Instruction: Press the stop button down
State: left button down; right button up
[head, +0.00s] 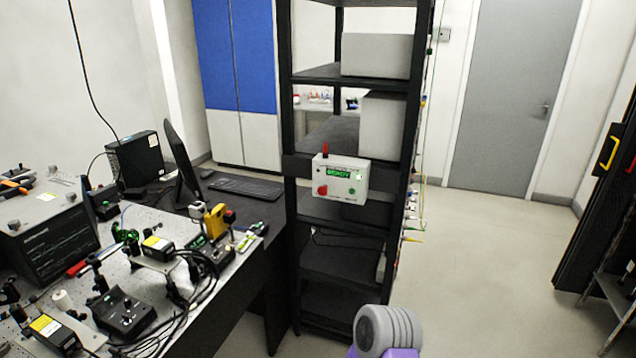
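A white control box (341,178) is mounted on the front of the black shelf rack, at about the middle of the head view. A round red button (321,190) sits at the lower left of its front face; this looks like the stop button. A smaller green button (352,191) is at the lower right. A green lit display (339,173) is above them. A red lamp-like piece (325,150) stands on top of the box. Whether the red button is raised or pressed is too small to tell. Neither gripper shows in the head view.
An optical bench (130,240) with instruments and cables fills the left. A desk with a keyboard (246,187) and monitor (183,165) adjoins the rack (296,240). The floor (480,260) right of the rack is clear. A grey and purple part of my own body shows at bottom centre.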

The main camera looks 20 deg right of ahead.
aim_at(322, 191)
jog(key=z, duration=0.7)
jog(key=i, duration=1.05)
jog(key=z, duration=0.75)
